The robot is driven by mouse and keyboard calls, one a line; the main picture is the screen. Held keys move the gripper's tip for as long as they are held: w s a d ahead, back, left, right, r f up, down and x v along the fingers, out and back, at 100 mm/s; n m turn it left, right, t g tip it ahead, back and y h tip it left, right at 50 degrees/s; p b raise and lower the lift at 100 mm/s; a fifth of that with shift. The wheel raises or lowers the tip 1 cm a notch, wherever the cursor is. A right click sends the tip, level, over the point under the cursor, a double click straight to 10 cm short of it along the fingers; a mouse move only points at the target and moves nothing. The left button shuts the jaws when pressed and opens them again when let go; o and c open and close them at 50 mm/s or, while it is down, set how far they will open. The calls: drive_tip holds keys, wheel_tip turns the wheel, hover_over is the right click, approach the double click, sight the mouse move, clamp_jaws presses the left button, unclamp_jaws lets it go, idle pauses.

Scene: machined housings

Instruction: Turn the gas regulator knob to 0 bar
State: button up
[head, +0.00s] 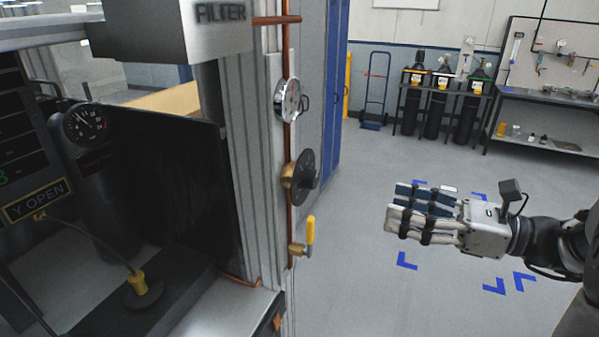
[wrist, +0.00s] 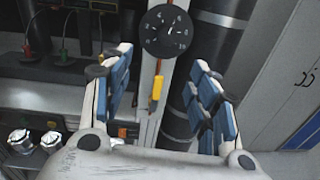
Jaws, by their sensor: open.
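The regulator knob (head: 306,176) is a black round disc on a brass body, on the copper pipe along the grey column; the head view sees it nearly edge-on. The wrist view shows the knob's face (wrist: 167,31) with white numbers up to 10. A small white mark points to the upper right, roughly toward 6; the exact reading is too small to tell. My gripper (head: 398,212) is to the right of the knob with a clear gap. In the wrist view my gripper (wrist: 162,60) is open and empty, its blue-padded fingers apart below the knob, not touching it.
A round gauge (head: 287,101) sits above the knob, and a yellow-handled valve (head: 308,236) below it; its yellow handle (wrist: 156,88) shows between my fingers. A filter box (head: 190,30) overhangs at upper left. Gas cylinders (head: 438,100) stand at the back. Floor to the right is clear.

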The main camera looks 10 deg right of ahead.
sight(316, 182)
drive_tip(key=shift+m+t, duration=0.3)
drive_tip(key=b+x, duration=0.3)
drive_tip(key=x, duration=1.3)
drive_tip(key=shift+w+r+b, duration=0.1)
drive_tip(key=shift+w+b, duration=0.2)
drive_tip(key=shift+w, duration=0.05)
drive_tip(key=shift+c, duration=0.4)
drive_tip(key=c, duration=1)
